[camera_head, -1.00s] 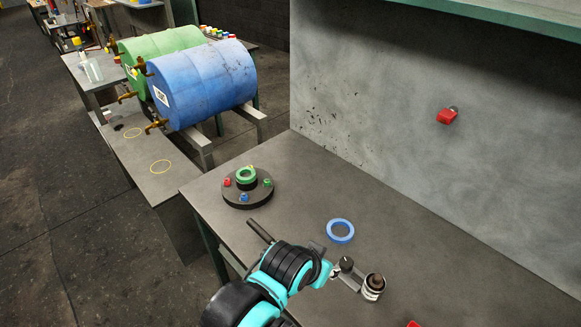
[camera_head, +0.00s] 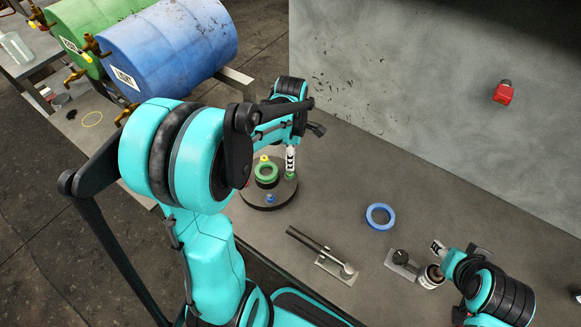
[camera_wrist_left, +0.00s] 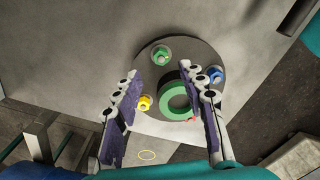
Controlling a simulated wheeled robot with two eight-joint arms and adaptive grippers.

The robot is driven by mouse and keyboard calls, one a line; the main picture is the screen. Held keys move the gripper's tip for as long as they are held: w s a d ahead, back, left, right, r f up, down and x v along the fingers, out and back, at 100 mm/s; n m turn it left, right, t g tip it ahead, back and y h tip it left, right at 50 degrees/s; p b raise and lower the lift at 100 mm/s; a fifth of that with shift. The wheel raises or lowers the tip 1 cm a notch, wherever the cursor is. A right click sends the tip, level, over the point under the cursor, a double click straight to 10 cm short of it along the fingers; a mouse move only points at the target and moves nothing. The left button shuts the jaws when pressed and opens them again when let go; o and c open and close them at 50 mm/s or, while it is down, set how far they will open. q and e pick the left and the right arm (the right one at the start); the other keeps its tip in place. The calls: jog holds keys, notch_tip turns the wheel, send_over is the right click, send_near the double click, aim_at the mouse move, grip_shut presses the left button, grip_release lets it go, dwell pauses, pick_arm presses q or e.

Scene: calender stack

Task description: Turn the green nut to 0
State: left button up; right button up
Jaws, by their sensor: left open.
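A round dark base (camera_head: 283,194) stands at the left of the table and carries a thick green ring (camera_head: 266,172). Small coloured nuts sit around the ring. The small green nut (camera_wrist_left: 160,54) is at the top of the base in the left wrist view, with the blue nut (camera_wrist_left: 214,74) at right and the yellow nut (camera_wrist_left: 145,103) at left. A red nut is mostly hidden. My left gripper (camera_wrist_left: 161,73) is open above the base, its fingers either side of the green ring in that view. My right gripper (camera_head: 438,247) is at the right; its opening is unclear.
A blue ring (camera_head: 380,216) lies mid-table. A small can (camera_head: 430,276) stands by the right gripper. A wall (camera_head: 430,110) bounds the back.

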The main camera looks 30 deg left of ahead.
aim_at(291, 173)
pick_arm(q)
notch_tip(291, 173, down, 8)
jog(key=shift+r+b, duration=0.2)
jog(key=shift+b, duration=1)
grip_shut()
